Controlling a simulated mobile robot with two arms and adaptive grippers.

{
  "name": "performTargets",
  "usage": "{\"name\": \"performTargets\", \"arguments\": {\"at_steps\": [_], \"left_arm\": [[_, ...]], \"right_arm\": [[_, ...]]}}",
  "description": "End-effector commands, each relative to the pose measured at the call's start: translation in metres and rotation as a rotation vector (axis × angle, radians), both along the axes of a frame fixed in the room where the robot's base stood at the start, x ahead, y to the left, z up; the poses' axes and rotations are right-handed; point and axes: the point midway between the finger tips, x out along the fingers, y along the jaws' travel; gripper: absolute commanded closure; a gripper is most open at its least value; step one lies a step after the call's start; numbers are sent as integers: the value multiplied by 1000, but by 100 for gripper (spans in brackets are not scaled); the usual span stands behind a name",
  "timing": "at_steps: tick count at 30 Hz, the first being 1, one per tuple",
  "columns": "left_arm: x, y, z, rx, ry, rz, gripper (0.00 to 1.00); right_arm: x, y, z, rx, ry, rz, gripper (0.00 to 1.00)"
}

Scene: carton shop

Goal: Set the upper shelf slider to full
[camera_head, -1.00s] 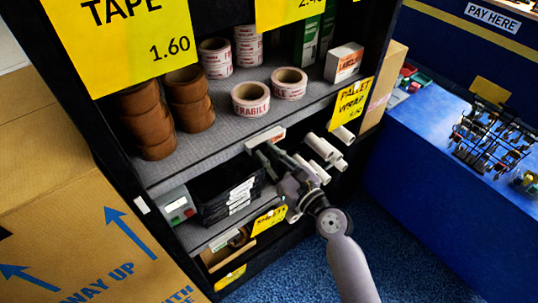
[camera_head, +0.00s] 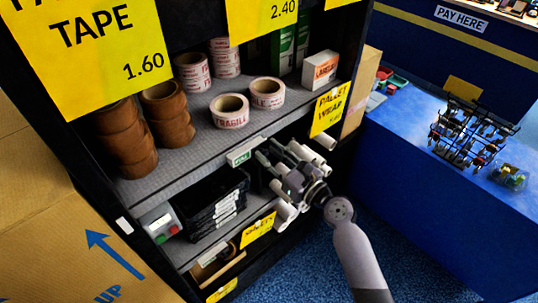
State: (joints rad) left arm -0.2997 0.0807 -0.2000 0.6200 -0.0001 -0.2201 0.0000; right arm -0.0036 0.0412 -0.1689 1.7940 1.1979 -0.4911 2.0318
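The upper shelf slider (camera_head: 245,152) is a small pale holder on the front edge of the upper shelf (camera_head: 185,170). A green panel with small lettering shows in it; the lettering is too small to read surely. My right gripper (camera_head: 268,158) is just right of and below the slider, in front of the lower shelf opening, and looks apart from it. Its fingers point up and left among pale rolls, so their gap is unclear. My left gripper is not in view.
Brown tape rolls (camera_head: 168,113) and fragile tape rolls (camera_head: 230,111) stand on the upper shelf. Black trays (camera_head: 212,200) and white rolls (camera_head: 285,212) are below. A yellow pallet wrap sign (camera_head: 329,109) hangs right of the gripper. A blue counter (camera_head: 430,205) stands at right.

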Motion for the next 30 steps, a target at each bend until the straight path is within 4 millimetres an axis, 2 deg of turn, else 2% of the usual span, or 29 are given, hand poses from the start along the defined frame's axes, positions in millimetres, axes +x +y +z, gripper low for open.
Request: {"name": "performTargets", "arguments": {"at_steps": [3, 14, 30], "left_arm": [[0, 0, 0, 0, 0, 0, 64], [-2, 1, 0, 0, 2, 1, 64], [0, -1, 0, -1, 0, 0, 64]], "right_arm": [[0, 0, 0, 0, 0, 1, 62], [-6, -3, -1, 1, 2, 3, 62], [-86, -61, -1, -3, 2, 2, 62]]}}
